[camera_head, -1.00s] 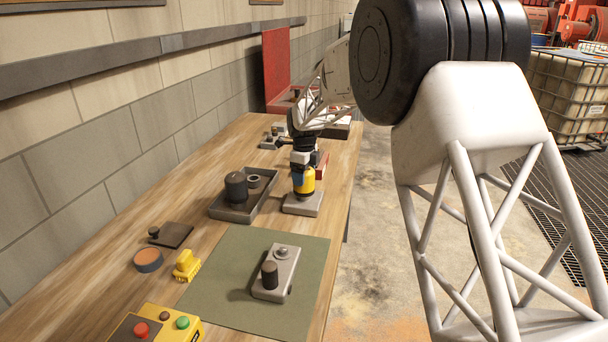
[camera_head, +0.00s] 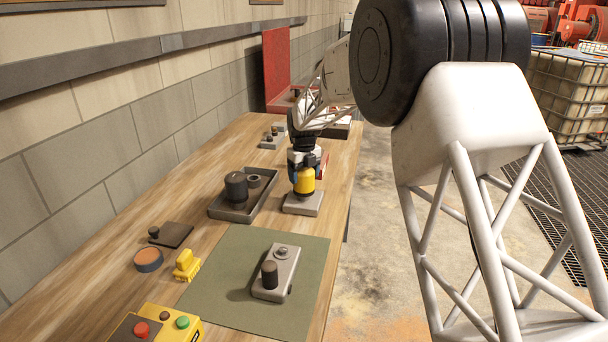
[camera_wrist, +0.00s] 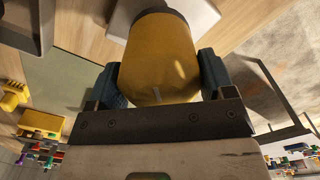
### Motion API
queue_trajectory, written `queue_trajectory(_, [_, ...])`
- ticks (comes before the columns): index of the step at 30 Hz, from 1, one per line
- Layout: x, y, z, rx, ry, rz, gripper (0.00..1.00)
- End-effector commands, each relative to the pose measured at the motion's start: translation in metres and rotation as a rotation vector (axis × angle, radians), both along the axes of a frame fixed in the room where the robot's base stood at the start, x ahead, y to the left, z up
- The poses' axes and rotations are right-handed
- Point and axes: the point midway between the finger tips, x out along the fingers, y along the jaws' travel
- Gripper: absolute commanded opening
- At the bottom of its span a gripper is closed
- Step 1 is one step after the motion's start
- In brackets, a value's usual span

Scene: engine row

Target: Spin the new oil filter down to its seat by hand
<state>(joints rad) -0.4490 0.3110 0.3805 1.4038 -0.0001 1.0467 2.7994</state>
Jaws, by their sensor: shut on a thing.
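The yellow oil filter (camera_head: 304,182) stands upright over a grey block (camera_head: 303,206) on the bench. In the wrist view the filter (camera_wrist: 158,50) fills the space between two blue finger pads, with a small pale mark on its near end. My gripper (camera_head: 303,174) comes down from above and is shut on the filter; it also shows in the wrist view (camera_wrist: 161,78). A dark part lies between the filter and the block. I cannot tell whether the filter touches its seat.
A dark tray (camera_head: 228,214) with a black cylinder (camera_head: 237,187) and a ring stands left of the block. A green mat (camera_head: 225,280) carries a grey fixture (camera_head: 284,270). A yellow button box (camera_head: 190,327) is at the front. A red item stands close behind the filter.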

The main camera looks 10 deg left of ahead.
Motion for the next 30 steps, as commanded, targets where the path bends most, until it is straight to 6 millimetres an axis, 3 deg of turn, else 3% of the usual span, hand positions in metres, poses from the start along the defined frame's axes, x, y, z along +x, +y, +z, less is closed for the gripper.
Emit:
queue_trajectory(13, [0.0004, -0.0001, 0.0009, 0.0, -0.001, -0.018, 0.4])
queue_trajectory(14, [0.0004, -0.0001, 0.0009, 0.0, -0.001, -0.018, 0.78])
queue_trajectory(18, [0.0003, 0.0, 0.0007, 0.001, -0.001, -0.018, 1.0])
queue_trajectory(30, [0.0004, 0.0001, 0.0058, 0.001, -0.001, -0.017, 1.0])
